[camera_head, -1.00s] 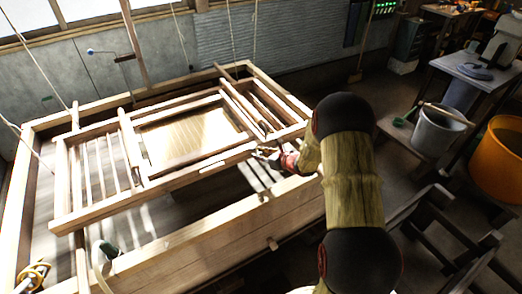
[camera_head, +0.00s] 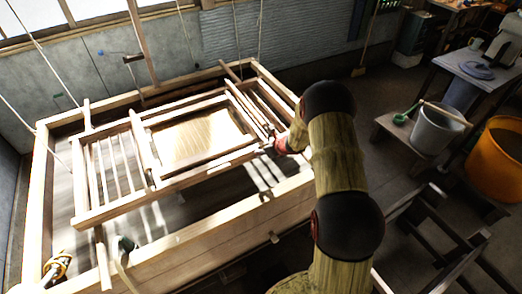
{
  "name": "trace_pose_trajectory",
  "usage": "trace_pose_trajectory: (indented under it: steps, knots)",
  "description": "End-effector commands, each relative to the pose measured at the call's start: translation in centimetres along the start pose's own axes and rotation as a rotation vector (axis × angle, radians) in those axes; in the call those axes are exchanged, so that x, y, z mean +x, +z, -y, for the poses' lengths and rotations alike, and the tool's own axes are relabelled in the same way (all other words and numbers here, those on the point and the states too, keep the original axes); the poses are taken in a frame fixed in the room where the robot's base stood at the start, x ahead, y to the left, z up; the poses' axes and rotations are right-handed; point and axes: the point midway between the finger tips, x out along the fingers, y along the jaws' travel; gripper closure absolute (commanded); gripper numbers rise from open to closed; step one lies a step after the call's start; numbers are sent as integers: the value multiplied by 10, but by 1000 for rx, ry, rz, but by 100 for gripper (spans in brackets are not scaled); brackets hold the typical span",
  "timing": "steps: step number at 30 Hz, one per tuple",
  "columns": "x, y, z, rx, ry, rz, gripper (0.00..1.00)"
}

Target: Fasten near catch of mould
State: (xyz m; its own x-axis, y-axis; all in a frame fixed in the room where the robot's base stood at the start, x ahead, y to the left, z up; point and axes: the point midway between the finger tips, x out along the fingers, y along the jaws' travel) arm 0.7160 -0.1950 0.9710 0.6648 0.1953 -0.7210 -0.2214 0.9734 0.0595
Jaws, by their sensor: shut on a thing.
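The mould is a pale wooden frame with a tan screen (camera_head: 200,138) in its middle. It hangs over a large wooden vat (camera_head: 200,235). Its near rail (camera_head: 150,192) runs up to the right towards my gripper (camera_head: 270,147). My gripper is small in view, at the right part of the near rail, and partly hidden by my own red and black wrist. It is shut on a small part there that looks to be the near catch. The catch itself is mostly hidden, so I cannot tell its position.
Cords hang around the mould. The vat's near wall lies below my arm. At the right stand a grey bucket (camera_head: 437,128) on a low bench, an orange tub (camera_head: 497,158) and dark wooden trestles (camera_head: 440,225). The floor between vat and bench is partly clear.

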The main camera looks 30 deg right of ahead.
Motion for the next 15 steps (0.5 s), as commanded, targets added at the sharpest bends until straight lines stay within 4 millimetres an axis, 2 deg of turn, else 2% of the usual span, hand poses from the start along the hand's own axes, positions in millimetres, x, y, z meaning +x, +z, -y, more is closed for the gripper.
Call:
trace_pose_trajectory:
  steps: [12,13,15]
  knots:
    - [1,-1,-1,1,2,-4,100]
    - [1,-1,-1,1,2,-4,80]
    - [1,-1,-1,1,2,-3,76]
